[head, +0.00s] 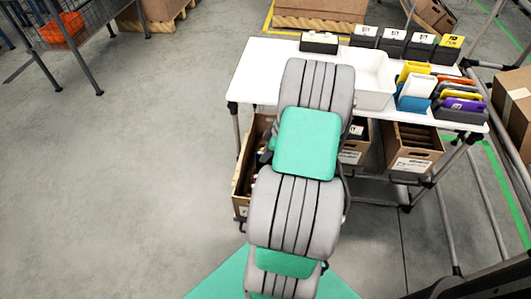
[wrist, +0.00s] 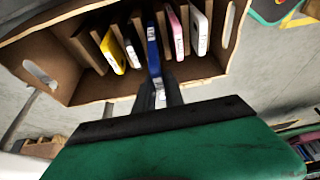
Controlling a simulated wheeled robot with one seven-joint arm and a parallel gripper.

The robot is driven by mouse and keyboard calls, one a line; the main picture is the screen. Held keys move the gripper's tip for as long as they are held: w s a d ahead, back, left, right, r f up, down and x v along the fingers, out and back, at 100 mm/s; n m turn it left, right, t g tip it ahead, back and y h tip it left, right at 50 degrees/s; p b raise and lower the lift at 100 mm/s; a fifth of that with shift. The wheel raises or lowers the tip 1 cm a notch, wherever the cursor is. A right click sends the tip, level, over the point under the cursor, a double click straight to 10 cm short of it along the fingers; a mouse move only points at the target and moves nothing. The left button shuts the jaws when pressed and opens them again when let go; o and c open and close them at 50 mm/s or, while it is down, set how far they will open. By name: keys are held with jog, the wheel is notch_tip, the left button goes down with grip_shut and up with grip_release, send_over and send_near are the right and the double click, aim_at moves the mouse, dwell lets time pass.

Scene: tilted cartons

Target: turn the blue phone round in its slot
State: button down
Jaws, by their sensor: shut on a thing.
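The blue phone (wrist: 153,48) stands in a slot of a tilted cardboard carton (wrist: 62,75) in the wrist view. My gripper (wrist: 158,80) is shut on the near end of the blue phone, which is still among the slots. A white label shows near the fingertips.
A white table (head: 262,70) stands above the cartons, with another carton (head: 412,148) to the right.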

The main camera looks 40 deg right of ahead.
jog(key=shift+f+b, duration=2.9)
jog(key=shift+f, duration=1.1)
jog(key=shift+f, duration=0.3)
jog(key=c, duration=1.3)
grip_release()
jog(key=shift+c, duration=0.2)
jog(key=shift+r, duration=0.1)
jog(key=p+v, duration=0.1)
jog(key=v, duration=0.6)
jog(key=shift+r, duration=0.3)
jog(key=shift+s+d, duration=0.15)
jog(key=shift+r+p, duration=2.45)
jog(key=shift+r, duration=1.05)
